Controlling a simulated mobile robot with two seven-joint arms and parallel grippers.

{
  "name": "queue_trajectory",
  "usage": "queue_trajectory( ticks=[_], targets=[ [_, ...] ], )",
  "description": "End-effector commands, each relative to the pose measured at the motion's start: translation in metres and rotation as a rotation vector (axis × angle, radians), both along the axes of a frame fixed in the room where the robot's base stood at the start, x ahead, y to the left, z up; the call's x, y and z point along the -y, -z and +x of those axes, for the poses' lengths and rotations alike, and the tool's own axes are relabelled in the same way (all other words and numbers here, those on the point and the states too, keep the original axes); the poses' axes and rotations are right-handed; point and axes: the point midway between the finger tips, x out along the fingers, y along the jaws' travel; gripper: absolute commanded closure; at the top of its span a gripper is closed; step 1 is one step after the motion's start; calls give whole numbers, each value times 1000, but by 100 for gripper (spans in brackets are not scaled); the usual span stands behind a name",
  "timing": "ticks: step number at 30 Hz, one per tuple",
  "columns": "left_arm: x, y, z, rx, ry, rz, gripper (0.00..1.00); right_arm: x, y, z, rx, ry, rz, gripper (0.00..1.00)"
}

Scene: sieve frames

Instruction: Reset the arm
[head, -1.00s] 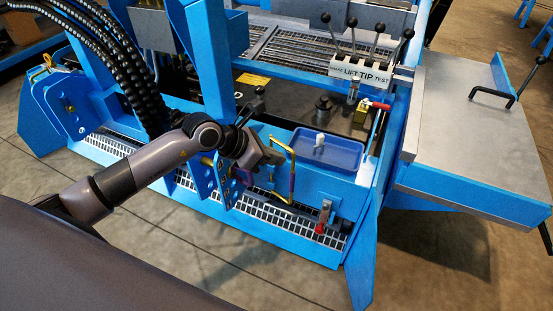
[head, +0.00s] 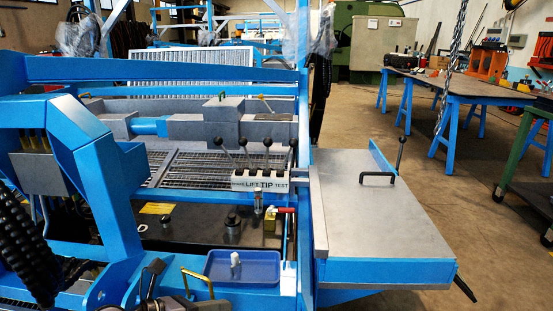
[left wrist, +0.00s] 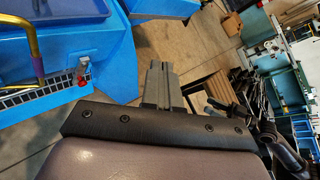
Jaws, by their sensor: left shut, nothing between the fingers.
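My left gripper (head: 170,304) shows only in part at the bottom edge of the head view, in front of the blue machine (head: 110,165) and just below its yellow handle (head: 197,280). In the left wrist view its grey fingers (left wrist: 160,78) are together with nothing between them, above bare floor. The fingers look clear of the machine there. My right gripper is in neither view.
A blue tray (head: 263,270) with a small white object (head: 235,259) sits on the machine. Several black-knobbed levers stand behind a "LIFT TIP TEST" block (head: 259,181). A grey-topped side table (head: 365,220) juts out right. Open floor (head: 440,215) lies beyond it.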

Motion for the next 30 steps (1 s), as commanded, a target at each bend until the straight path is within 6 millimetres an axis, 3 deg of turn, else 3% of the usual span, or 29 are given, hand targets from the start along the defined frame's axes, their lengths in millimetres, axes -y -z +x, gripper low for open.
queue_trajectory(
  ticks=[3,6,14,17,23,30],
  targets=[
    [18,-11,-16,-103,-72,-264,100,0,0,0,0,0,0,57],
    [23,-20,-24,-197,-151,-473,100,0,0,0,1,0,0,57],
    [7,-25,-36,-480,-417,-977,100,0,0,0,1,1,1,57],
    [-7,-16,-40,-602,-542,-1154,100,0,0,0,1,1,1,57],
    [-38,20,-58,-863,-825,-1476,100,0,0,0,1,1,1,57],
    [-64,82,-105,-1203,-1207,-1794,100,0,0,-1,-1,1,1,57]
  ],
)
